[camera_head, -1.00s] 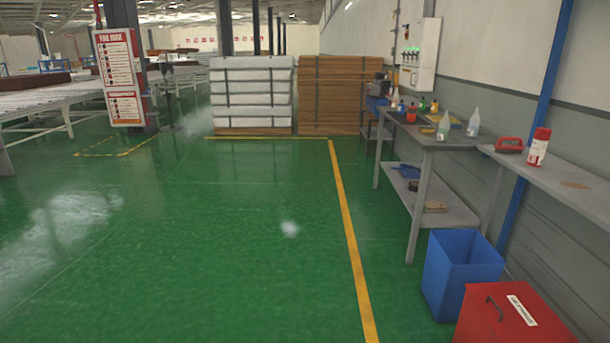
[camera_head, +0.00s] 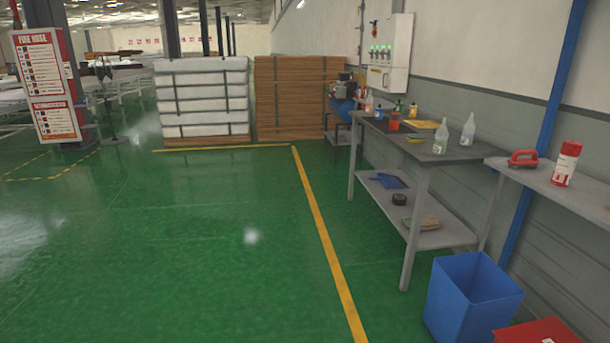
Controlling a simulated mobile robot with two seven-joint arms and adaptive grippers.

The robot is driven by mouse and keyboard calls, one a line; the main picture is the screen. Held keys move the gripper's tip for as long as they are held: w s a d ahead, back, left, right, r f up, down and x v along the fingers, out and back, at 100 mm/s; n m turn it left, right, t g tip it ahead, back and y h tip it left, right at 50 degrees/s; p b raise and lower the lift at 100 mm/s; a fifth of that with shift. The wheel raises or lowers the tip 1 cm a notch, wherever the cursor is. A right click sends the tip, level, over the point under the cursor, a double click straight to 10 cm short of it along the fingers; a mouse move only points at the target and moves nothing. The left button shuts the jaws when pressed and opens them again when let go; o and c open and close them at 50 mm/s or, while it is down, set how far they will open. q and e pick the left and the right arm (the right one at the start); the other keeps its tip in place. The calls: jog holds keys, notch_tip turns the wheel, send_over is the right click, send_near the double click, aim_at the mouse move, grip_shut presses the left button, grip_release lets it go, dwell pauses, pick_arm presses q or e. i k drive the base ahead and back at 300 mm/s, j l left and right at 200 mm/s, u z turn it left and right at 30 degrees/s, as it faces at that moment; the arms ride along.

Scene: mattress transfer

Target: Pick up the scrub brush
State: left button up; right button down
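A red object with an arched handle (camera_head: 522,158), which looks like the scrub brush, lies on the grey wall shelf (camera_head: 545,178) at the right. It stands to the left of a red and white canister (camera_head: 566,164) and apart from it. Nothing hides it. Neither of my grippers is in view.
A grey workbench (camera_head: 440,150) holds spray bottles (camera_head: 441,137) and small items. Its lower shelf (camera_head: 385,205) holds a blue item (camera_head: 388,180). A blue bin (camera_head: 470,298) and a red box (camera_head: 540,333) stand in front below. The green floor (camera_head: 170,260) is open at left.

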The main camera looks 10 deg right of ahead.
aim_at(524, 163)
jog(key=i+z, duration=0.45)
jog(key=i, duration=0.15)
jog(key=i+j+z, duration=0.25)
jog(key=i+z, duration=0.5)
jog(key=z, duration=0.15)
jog(key=i+j+z, duration=0.2)
jog(key=z, duration=0.2)
jog(key=i+j+z, duration=0.25)
jog(key=z, duration=0.2)
jog(key=i+j+z, duration=0.2)
jog(key=z, duration=0.25)
jog(key=i+j+z, duration=0.1)
jog(key=j+z, duration=0.3)
jog(key=i+j+z, duration=0.1)
jog(key=j+z, duration=0.8)
